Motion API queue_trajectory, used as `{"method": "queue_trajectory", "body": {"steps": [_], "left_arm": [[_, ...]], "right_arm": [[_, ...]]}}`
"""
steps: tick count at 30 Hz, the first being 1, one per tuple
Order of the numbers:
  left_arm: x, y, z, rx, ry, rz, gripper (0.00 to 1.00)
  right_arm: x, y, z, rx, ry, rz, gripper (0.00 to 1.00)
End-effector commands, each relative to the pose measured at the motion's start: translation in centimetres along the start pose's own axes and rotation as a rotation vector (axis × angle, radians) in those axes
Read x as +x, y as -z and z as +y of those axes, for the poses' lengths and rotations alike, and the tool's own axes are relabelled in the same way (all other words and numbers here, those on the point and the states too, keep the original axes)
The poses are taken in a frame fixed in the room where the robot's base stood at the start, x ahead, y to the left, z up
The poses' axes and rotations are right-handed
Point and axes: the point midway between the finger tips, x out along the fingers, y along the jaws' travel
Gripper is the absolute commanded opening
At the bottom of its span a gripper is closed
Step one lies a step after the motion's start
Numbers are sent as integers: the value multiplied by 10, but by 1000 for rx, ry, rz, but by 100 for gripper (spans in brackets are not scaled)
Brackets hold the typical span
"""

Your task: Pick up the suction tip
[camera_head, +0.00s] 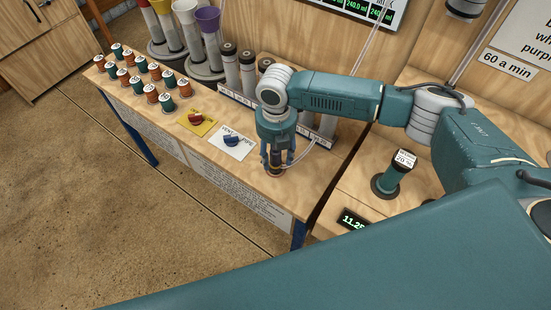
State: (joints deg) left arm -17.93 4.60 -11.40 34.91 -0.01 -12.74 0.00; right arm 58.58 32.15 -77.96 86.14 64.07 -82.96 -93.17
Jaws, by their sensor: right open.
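My right gripper (277,167) points down over the front right end of the long wooden table. Its fingers are open and stand around a small dark upright piece (275,158), which looks like the suction tip. The piece sits on a round brownish base on the tabletop. The fingers hide part of it, and I cannot tell whether they touch it. A thin clear tube runs close to the gripper. My left gripper is out of view.
Several green and orange labelled spools (152,93) stand at the table's left. A yellow card (198,124) and a white card (232,143), each with a knob, lie left of the gripper. Grey cylinders (248,72) stand behind. A green weight (390,180) is on the right-hand table.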

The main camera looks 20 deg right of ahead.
Motion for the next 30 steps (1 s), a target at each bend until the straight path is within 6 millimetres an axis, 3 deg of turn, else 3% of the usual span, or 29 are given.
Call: {"method": "queue_trajectory", "body": {"steps": [1, 6, 14, 15, 22, 30], "left_arm": [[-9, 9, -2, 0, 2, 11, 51], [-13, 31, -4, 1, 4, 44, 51], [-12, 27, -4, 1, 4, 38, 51], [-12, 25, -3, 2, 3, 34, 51], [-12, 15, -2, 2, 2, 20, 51], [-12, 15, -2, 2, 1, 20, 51]], "right_arm": [[5, 2, 0, 0, 3, 3, 47], [28, 1, 0, 0, 2, 1, 47], [33, 1, 1, -1, 0, 0, 47], [33, 1, 1, -1, 0, 0, 45], [33, 1, 1, -1, 0, 0, 0], [31, 0, 1, -1, -1, -1, 0]]}}
